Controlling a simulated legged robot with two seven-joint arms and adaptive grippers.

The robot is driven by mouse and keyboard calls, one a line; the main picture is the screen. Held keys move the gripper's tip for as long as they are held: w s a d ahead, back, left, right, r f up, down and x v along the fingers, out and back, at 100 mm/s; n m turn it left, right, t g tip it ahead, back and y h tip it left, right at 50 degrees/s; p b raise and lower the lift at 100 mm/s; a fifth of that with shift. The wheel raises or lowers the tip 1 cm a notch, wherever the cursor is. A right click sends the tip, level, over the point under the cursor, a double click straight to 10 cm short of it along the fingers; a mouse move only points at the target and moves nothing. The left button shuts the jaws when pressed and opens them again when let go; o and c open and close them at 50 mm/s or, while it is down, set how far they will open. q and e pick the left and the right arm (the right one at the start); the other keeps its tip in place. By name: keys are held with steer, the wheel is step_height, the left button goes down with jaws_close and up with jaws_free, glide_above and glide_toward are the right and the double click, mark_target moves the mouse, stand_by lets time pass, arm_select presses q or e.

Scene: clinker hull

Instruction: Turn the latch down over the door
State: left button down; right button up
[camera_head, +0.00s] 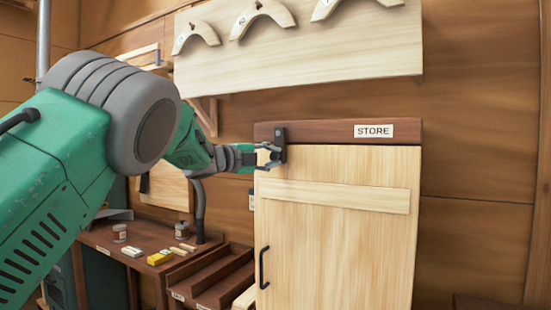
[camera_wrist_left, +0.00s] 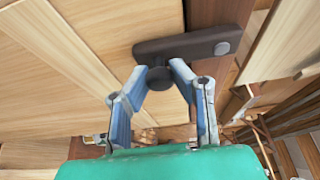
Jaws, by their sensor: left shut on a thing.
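The dark latch (camera_head: 280,135) stands near upright at the door's upper left corner. Its upper end is on the brown header and its lower end lies over the pale wooden door (camera_head: 335,245). In the left wrist view the latch bar (camera_wrist_left: 195,45) crosses from the header onto the door, with a round knob (camera_wrist_left: 159,79) at the door end. My left gripper (camera_head: 268,155) is at the latch's lower end. In the wrist view its fingertips (camera_wrist_left: 161,71) are on either side of the knob, shut on it. My right gripper is out of view.
The brown header (camera_head: 325,132) bears a STORE label. The door has a black handle (camera_head: 264,268) at its left edge. A workbench (camera_head: 105,236) with small items stands at lower left. A pale board (camera_head: 300,50) with curved wooden pieces hangs above.

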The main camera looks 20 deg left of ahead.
arm_select(q)
steer(key=shift+f, duration=0.45)
steer(key=c, duration=1.6)
jaws_free()
steer(key=shift+o, duration=1.2)
steer(key=shift+r, duration=0.2)
steer(key=shift+s+a, duration=0.1)
steer(key=shift+s, duration=0.1)
steer(key=v, duration=1.1)
steer(key=shift+s+a, duration=0.15)
steer(key=shift+s, duration=0.05)
